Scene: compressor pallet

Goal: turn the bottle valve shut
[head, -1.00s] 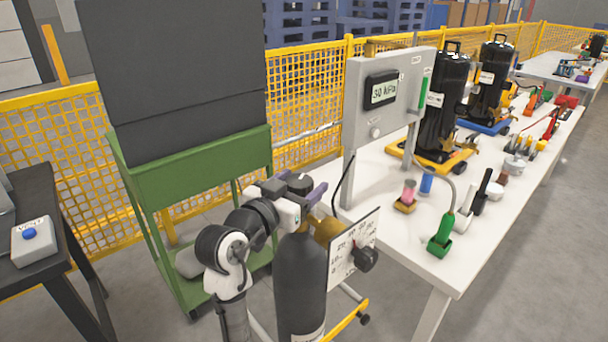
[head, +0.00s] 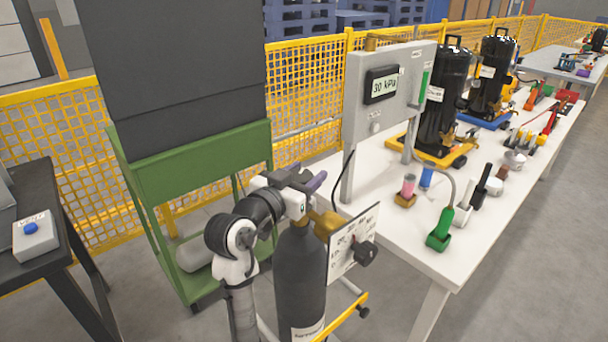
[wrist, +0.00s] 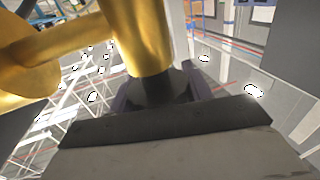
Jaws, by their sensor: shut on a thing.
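The dark gas bottle (head: 300,268) stands upright in front of the white table. Its brass valve (head: 326,224) sits on top and also fills the upper left of the wrist view (wrist: 150,40). My gripper (head: 303,182) is at the top of the bottle. In the wrist view its purple-grey fingers stand on both sides of the black valve knob (wrist: 162,90), shut on it. In the head view the knob is mostly hidden by my gripper.
A gauge plate (head: 352,240) with a black knob stands right of the valve. A panel (head: 360,112) reads 30 kPa. A green cart (head: 205,160) stands behind left. The white table (head: 400,235) holds several tools and black compressors.

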